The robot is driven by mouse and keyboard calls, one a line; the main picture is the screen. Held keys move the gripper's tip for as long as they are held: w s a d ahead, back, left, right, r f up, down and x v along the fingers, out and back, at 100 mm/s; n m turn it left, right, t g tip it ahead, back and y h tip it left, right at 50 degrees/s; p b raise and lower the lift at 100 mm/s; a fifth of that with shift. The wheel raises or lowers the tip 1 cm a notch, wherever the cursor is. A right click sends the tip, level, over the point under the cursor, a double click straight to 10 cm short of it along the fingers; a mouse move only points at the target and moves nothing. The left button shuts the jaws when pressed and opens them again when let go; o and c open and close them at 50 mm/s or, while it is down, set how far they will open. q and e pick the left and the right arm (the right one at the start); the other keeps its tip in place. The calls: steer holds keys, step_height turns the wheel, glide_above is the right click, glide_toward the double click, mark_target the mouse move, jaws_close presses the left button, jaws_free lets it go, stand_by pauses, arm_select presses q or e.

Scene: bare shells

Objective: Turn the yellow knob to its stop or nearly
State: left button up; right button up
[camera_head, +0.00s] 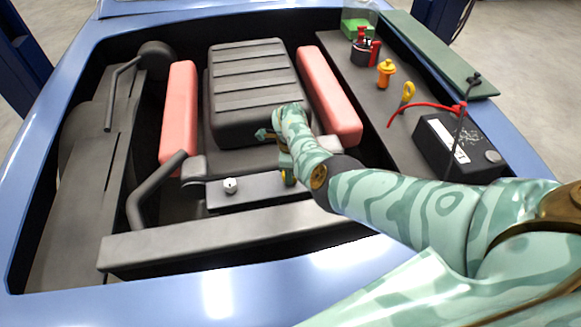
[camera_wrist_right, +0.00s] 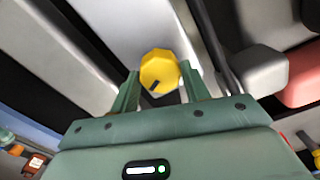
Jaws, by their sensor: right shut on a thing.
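The yellow knob (camera_wrist_right: 158,68) shows in the right wrist view, faceted, with a dark mark on its side toward the lower left. My right gripper (camera_wrist_right: 160,84) has one finger on each side of it and is shut on it. In the head view my right gripper (camera_head: 288,177) is low over the dark panel in front of the ribbed black engine cover, and it hides most of the knob. My left gripper is not in view.
A silver cap (camera_head: 230,185) sits on the panel to the left. The ribbed engine cover (camera_head: 250,85) stands behind, between red covers (camera_head: 180,105). A black battery (camera_head: 455,145) with a red cable is at right. The front bar (camera_head: 200,250) crosses below.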

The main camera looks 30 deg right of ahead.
steer(key=n+p, duration=0.1)
steer(key=n, duration=0.2)
steer(key=shift+r+n, duration=0.15)
steer(key=shift+n, duration=0.25)
steer(key=n, duration=0.3)
steer(key=shift+n+p, duration=0.3)
steer(key=shift+n, duration=2.9)
steer(key=o, duration=1)
step_height(320, 180, up, 16)
steer(key=p, duration=1.4)
steer(key=shift+p, duration=0.4)
